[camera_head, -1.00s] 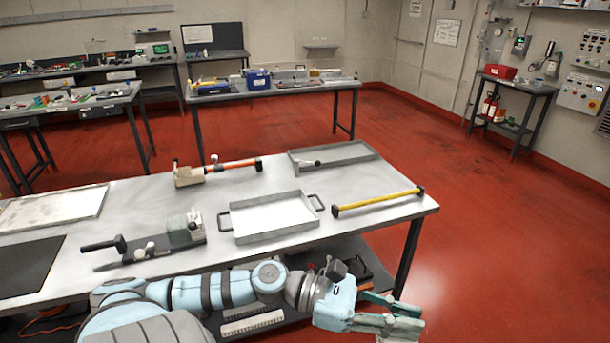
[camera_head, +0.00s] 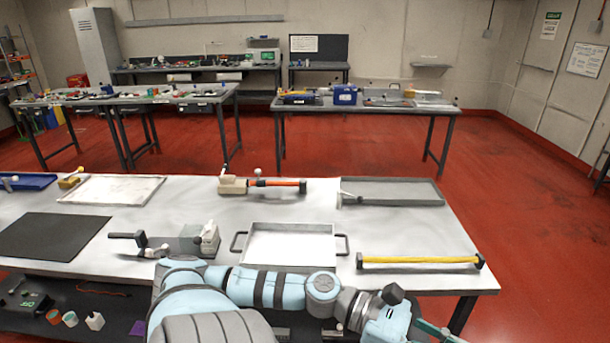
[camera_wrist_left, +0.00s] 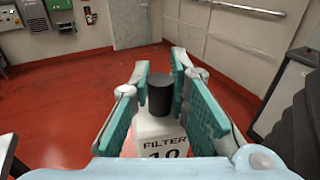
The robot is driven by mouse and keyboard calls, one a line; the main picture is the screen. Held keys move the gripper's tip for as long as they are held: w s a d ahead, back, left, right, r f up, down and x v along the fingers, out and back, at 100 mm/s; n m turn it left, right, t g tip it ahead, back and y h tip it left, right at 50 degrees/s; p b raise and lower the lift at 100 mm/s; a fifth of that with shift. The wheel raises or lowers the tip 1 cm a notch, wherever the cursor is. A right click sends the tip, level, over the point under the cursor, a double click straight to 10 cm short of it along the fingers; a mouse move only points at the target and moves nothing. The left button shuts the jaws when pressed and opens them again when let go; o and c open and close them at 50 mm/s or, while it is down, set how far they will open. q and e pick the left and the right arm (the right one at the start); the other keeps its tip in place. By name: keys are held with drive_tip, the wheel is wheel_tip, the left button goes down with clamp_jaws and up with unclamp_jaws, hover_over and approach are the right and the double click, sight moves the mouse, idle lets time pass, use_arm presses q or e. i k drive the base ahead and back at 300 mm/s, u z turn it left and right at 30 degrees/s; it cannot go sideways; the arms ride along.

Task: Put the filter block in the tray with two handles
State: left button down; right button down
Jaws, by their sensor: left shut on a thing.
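The tray with two handles (camera_head: 290,246) lies near the table's front edge in the head view, light inside, with a dark handle on its left and right sides. It looks empty. My left arm reaches across in front of it, and my left gripper (camera_head: 436,333) is at the bottom right, beyond the tray and partly cut off. In the left wrist view my left gripper (camera_wrist_left: 160,88) is shut on the filter block (camera_wrist_left: 161,128), a white block marked "FILTER 10" with a black cylinder on top. The block does not show in the head view. My right gripper is out of view.
A yellow bar (camera_head: 420,260) lies right of the tray. A grey tray (camera_head: 392,201) and an orange-handled tool (camera_head: 277,183) lie behind it. A black-handled tool with a light block (camera_head: 210,238) is to its left, beside a dark mat (camera_head: 50,240).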

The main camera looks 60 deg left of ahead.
sight(291, 249)
drive_tip(key=u, duration=0.9)
drive_tip(key=i, duration=0.85)
drive_tip(key=u, duration=0.55)
